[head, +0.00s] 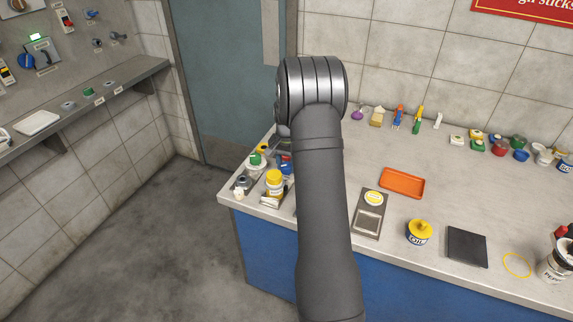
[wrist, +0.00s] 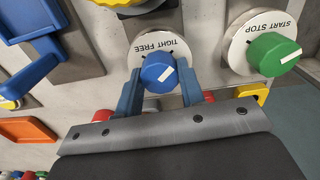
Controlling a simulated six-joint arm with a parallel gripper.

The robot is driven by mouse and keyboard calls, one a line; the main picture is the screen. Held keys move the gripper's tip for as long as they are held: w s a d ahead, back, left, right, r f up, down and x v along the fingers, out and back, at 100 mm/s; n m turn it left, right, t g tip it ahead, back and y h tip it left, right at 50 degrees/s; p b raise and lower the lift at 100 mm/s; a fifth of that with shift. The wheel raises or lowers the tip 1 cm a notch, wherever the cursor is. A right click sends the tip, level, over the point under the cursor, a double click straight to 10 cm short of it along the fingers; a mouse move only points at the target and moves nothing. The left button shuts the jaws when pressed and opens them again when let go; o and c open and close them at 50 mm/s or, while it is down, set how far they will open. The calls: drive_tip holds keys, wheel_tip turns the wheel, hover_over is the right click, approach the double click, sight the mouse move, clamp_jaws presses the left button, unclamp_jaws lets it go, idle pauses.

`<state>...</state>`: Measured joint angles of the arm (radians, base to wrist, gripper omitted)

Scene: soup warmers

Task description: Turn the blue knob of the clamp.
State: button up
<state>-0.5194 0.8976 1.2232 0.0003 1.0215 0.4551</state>
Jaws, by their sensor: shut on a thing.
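The clamp's blue knob (wrist: 157,68) sits in the middle of the wrist view, on a pale round dial (wrist: 146,45) marked TIGHT and FREE. A white line on the knob's face slants across it. My gripper (wrist: 161,80) is shut on this knob, one blue finger on its left and one on its right. In the head view my arm covers the gripper, and I cannot make out the knob there.
A green knob (wrist: 273,54) marked START STOP is close on the right, and a blue lever (wrist: 37,40) is on the left. On the counter are an orange tray (head: 402,183), a yellow-topped can (head: 419,232) and a dark square plate (head: 467,246). Bare counter lies between them.

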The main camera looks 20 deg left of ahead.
idle(0.4)
drive_tip(key=o, duration=1)
drive_tip(key=shift+r, duration=0.1)
wheel_tip(320, 180, up, 17)
drive_tip(key=shift+r, duration=0.15)
wheel_tip(320, 180, down, 18)
drive_tip(key=shift+r, duration=0.25)
idle(0.4)
